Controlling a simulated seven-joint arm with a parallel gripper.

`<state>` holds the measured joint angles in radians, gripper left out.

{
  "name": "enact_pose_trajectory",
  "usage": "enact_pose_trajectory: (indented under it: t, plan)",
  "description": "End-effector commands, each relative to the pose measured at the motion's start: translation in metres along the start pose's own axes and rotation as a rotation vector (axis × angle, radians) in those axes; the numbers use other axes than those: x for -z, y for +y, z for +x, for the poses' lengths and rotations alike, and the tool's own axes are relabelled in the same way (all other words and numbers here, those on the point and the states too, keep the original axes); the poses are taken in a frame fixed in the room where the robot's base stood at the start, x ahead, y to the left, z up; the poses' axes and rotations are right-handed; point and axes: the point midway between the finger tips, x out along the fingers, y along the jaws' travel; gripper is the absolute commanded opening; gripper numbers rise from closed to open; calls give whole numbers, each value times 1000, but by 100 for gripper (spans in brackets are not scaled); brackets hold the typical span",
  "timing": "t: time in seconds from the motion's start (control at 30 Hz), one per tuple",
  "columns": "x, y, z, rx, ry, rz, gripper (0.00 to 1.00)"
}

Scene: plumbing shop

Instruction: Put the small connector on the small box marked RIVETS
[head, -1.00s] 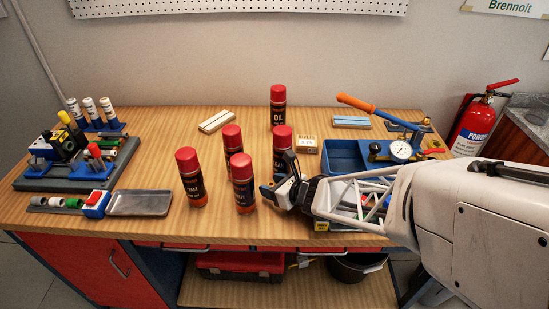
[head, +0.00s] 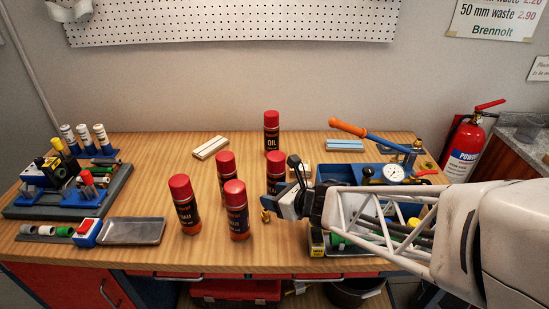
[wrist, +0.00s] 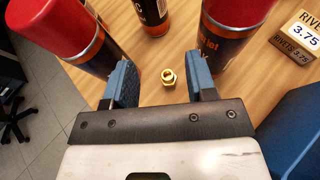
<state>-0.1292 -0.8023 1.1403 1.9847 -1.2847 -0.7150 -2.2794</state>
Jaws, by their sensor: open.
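The small connector, a brass threaded fitting (wrist: 168,79), lies on the wooden bench in the wrist view, in line with the gap between my fingers. In the head view a small brass piece (head: 265,215) shows just beside my fingertips. My gripper (head: 281,197) is open and empty. In the wrist view its blue-padded fingers (wrist: 163,74) are on either side of the connector and apart from it. The small box marked RIVETS 3.75 (wrist: 299,40) is at the upper right there. In the head view that box (head: 304,171) is partly hidden behind my gripper.
Red-capped spray cans stand close around my gripper, one near the left finger (wrist: 88,45) and one near the right (wrist: 222,40). A blue tray (head: 342,173) lies right of the RIVETS box. A metal tray (head: 133,231) is at left.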

Motion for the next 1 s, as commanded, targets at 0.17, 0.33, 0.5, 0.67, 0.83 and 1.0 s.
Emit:
enact_pose_trajectory:
  t: [0.17,0.33,0.5,0.67,0.83,1.0]
  plan:
    - [-5,0,-2,0,1,0,51]
    - [-5,0,-2,0,1,1,51]
    - [-5,0,-2,0,0,1,51]
    - [-5,0,-2,0,0,1,51]
    - [-7,-2,-4,15,1,24,51]
    - [-18,-16,-15,98,2,150,51]
